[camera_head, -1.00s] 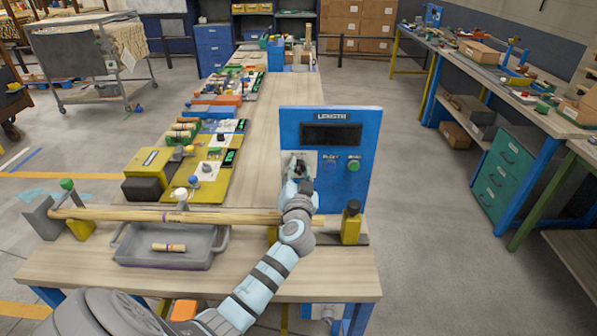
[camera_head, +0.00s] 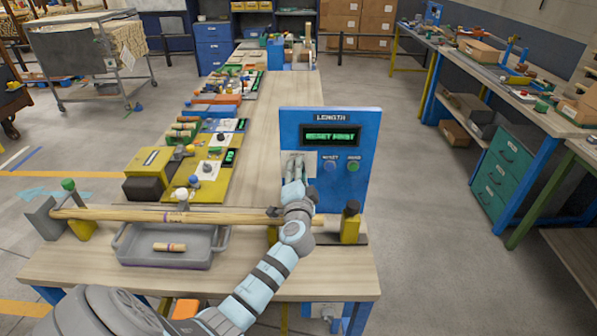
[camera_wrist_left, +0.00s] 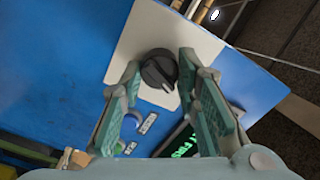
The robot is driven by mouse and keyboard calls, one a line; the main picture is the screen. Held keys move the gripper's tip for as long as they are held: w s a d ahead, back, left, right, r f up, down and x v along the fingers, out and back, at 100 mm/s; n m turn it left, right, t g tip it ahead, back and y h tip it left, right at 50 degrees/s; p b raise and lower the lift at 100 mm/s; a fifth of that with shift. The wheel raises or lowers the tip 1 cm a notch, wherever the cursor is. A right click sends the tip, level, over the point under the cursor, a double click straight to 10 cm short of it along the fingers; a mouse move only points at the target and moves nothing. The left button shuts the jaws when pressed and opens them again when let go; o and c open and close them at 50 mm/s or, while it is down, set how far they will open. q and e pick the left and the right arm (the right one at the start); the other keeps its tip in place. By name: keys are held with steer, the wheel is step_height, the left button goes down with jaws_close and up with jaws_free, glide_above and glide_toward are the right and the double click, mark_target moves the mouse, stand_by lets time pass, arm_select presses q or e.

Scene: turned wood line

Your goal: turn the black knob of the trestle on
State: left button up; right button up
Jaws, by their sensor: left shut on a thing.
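The blue trestle panel (camera_head: 345,120) stands upright on the bench. Its screen (camera_head: 331,135) is lit and reads "RESET FIRST" in green. The black knob (camera_wrist_left: 159,70) is round with a pale mark and sits on a light plate (camera_wrist_left: 162,35) on the panel. My left gripper (camera_head: 294,165) reaches the panel and hides the knob in the head view. In the left wrist view its green-padded fingers lie on either side of the knob, shut on it. My right gripper is not in view.
A blue button (camera_head: 330,166) and a green button (camera_head: 353,166) sit right of the knob. A long wooden rod (camera_head: 150,215) lies across the bench front above a grey tray (camera_head: 125,250), which holds a short wooden piece (camera_head: 169,247).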

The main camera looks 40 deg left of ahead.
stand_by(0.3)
arm_select(q)
steer(key=o, duration=1.2)
steer(key=shift+c, duration=0.2)
steer(key=shift+d, duration=0.1)
steer(key=v, duration=1.2)
